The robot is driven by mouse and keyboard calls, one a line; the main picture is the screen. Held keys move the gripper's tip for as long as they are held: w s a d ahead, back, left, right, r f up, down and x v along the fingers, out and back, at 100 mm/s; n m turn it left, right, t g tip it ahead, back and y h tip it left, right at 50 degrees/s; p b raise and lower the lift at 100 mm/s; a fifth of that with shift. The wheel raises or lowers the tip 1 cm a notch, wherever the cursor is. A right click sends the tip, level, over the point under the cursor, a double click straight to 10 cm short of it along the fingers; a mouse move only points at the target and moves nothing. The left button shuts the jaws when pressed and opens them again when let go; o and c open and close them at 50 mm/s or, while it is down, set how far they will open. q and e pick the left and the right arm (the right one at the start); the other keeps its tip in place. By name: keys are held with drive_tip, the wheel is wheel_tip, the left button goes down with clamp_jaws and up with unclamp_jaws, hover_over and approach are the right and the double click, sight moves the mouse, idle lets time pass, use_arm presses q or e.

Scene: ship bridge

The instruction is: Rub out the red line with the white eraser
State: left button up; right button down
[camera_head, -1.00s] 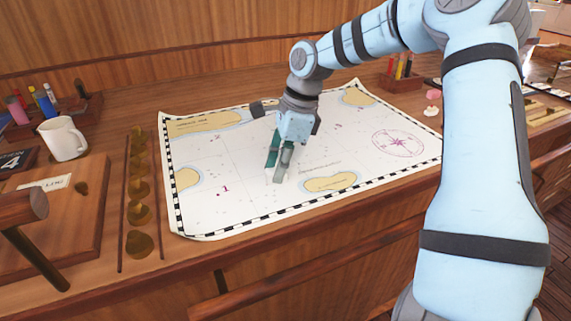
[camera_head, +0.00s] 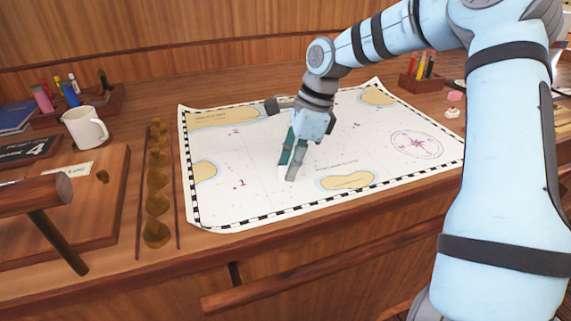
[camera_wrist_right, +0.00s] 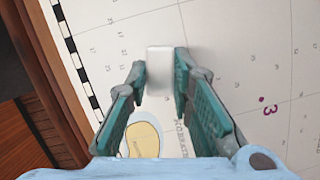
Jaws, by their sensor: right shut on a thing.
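My right gripper (camera_head: 287,176) is over the middle of the white chart (camera_head: 240,215), left of the lower tan island. In the right wrist view the fingers (camera_wrist_right: 163,78) are shut on a white eraser (camera_wrist_right: 160,68), one finger at each side. The eraser is at or close to the chart's surface; I cannot tell if it touches. In the head view the fingers mostly hide the eraser. I see no red line in either view; the gripper or eraser may cover it. Small magenta numbers, such as the 1 (camera_head: 241,183), are on the chart. My left gripper is not in view.
A white mug (camera_head: 84,127), a board (camera_head: 95,200) and a mallet-like tool (camera_head: 57,240) are at the left. A rack of brass weights (camera_head: 157,190) lies beside the chart. A dark weight (camera_head: 271,104) sits on its far edge. A pen holder (camera_head: 421,80) stands at the back right.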

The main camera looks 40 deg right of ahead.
sight(307, 170)
drive_tip(key=shift+d, duration=0.5)
drive_tip(key=shift+s, duration=0.1)
drive_tip(key=shift+d+r+p, duration=0.1)
drive_tip(key=shift+d+p, duration=0.2)
drive_tip(key=shift+d, duration=0.25)
drive_tip(key=shift+s+d, duration=0.1)
drive_tip(key=shift+d, duration=0.4)
drive_tip(key=shift+d+p, duration=0.4)
drive_tip(key=shift+d, duration=0.1)
drive_tip(key=shift+s+d, duration=0.1)
drive_tip(key=shift+d, duration=0.6)
